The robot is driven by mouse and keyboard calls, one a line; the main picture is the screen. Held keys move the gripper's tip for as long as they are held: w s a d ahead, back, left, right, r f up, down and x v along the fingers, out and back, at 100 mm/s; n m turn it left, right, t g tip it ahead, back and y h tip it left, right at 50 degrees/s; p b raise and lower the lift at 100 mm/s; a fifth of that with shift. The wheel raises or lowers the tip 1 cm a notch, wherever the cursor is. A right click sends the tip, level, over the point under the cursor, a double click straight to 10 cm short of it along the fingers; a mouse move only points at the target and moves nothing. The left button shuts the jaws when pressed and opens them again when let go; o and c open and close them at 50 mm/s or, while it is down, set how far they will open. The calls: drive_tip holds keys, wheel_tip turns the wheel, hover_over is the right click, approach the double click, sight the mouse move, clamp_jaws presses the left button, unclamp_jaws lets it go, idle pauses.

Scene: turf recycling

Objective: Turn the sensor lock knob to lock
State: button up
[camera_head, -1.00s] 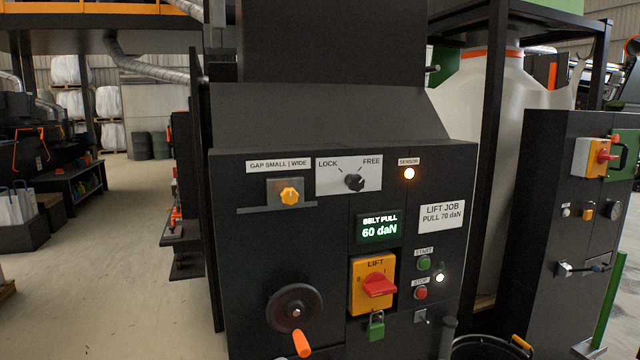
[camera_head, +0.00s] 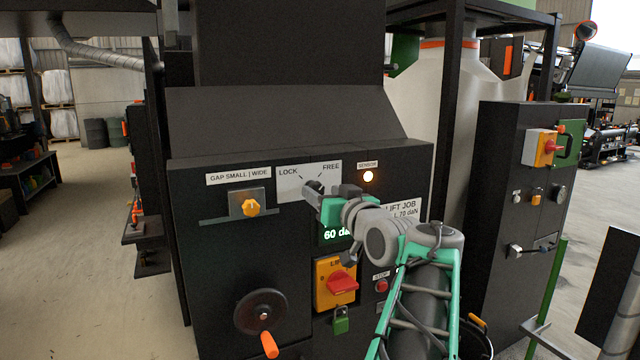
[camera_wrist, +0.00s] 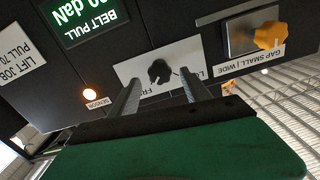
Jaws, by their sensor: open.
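The sensor lock knob (camera_wrist: 160,72) is a small black knob on a white plate (camera_wrist: 136,67) marked LOCK and FREE. In the wrist view the picture is upside down, and the knob shows in the gap between my two fingers. My gripper (camera_wrist: 159,76) is open and empty, with one finger to each side of the knob in that view. Whether either finger touches it I cannot tell. In the head view my gripper (camera_head: 331,190) is in front of the plate (camera_head: 291,185) and hides the knob. The knob's exact pointing direction is too small to read.
A lit sensor lamp (camera_head: 368,176) is right of the plate. A yellow gap knob (camera_head: 251,208) is to its left. Below are the orange lift switch (camera_head: 336,284) with a red handle, a green padlock (camera_head: 341,321) and a handwheel (camera_head: 262,312). My arm covers part of the display.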

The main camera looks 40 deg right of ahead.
drive_tip(key=shift+x, duration=1.25)
clamp_jaws()
